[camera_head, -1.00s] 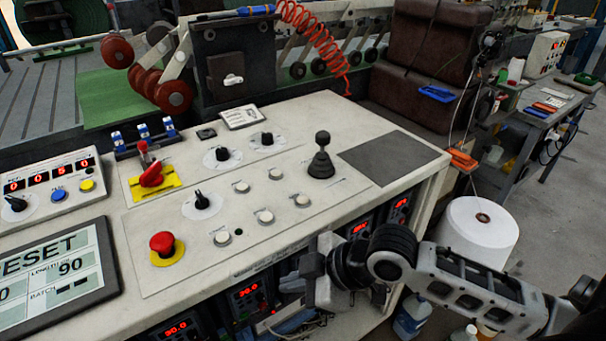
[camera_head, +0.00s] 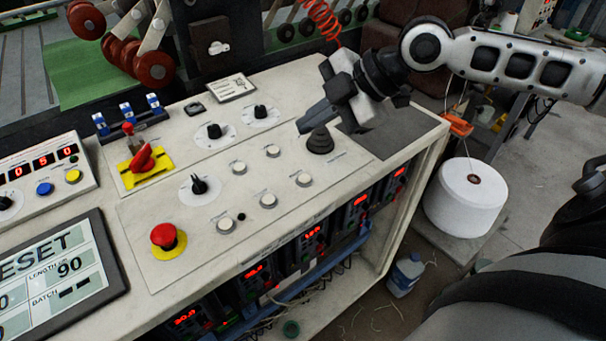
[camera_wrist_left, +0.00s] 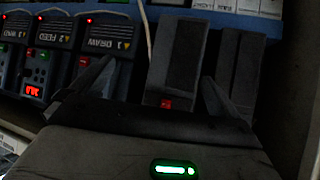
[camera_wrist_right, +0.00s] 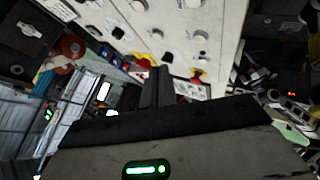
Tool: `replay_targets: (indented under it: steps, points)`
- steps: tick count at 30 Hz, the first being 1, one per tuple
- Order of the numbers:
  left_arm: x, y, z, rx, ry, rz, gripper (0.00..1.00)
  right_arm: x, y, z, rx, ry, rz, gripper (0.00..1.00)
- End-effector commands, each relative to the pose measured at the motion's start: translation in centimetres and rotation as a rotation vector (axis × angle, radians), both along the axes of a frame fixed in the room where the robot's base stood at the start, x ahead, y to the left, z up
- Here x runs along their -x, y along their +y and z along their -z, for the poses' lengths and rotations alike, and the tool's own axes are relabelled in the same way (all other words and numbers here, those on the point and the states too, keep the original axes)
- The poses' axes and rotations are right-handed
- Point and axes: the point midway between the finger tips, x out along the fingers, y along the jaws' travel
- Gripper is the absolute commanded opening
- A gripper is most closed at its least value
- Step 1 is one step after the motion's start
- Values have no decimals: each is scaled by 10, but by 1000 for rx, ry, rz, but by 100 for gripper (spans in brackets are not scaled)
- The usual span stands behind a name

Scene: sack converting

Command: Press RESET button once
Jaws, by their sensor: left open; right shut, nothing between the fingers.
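Several round white buttons sit on the sloped control panel, among them a back one (camera_head: 238,168) and a front one (camera_head: 226,226). Their labels are too small to read, so I cannot tell which is RESET. A counter box carries a blue button (camera_head: 44,189) and a yellow button (camera_head: 73,176), also without readable labels. My right gripper (camera_head: 303,124) is shut and empty, above the panel's right part by the black joystick (camera_head: 320,142), apart from the white buttons. Its closed fingers show in the right wrist view (camera_wrist_right: 159,86). My left gripper (camera_wrist_left: 150,85) is open and empty, facing dark drive units.
A red mushroom button (camera_head: 163,237) stands at the panel's front left. A red switch on a yellow plate (camera_head: 145,160) and black knobs (camera_head: 199,185) rise nearby. A screen (camera_head: 50,275) showing "ESET" lies at left. A white roll (camera_head: 466,197) stands at right.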

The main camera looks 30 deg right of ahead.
Motion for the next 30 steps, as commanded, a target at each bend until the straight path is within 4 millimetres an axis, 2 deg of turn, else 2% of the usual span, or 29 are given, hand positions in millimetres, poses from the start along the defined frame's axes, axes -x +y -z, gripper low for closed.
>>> replay_targets:
  steps: [8, 9, 12, 14, 18, 20, 24, 30]
  points:
    - [1, 0, 0, 0, 1, 1, 100, 0, 0, 16, 0, 4, 0, 0]
    - [1, 0, 0, 0, 1, 1, 100, 1, 0, 22, -1, 4, 1, 0]
    - [0, -1, 21, 3, 2, 1, 100, 0, 0, 44, -1, 1, 0, 0]
    - [1, -2, 27, 6, 4, 4, 100, 0, 0, 53, -1, 0, 0, 0]
    - [-2, -10, 31, 21, -15, 20, 100, 0, 0, 72, 0, -1, 0, 0]
    - [-2, -9, 25, 22, -16, 20, 100, 0, 0, 73, -2, 2, 0, 0]
    - [-3, -10, 26, 23, -18, 22, 100, 0, 0, 84, -1, 3, 0, 0]
    - [-3, -10, 26, 23, -19, 22, 100, 0, 0, 89, -1, 0, 0, 0]
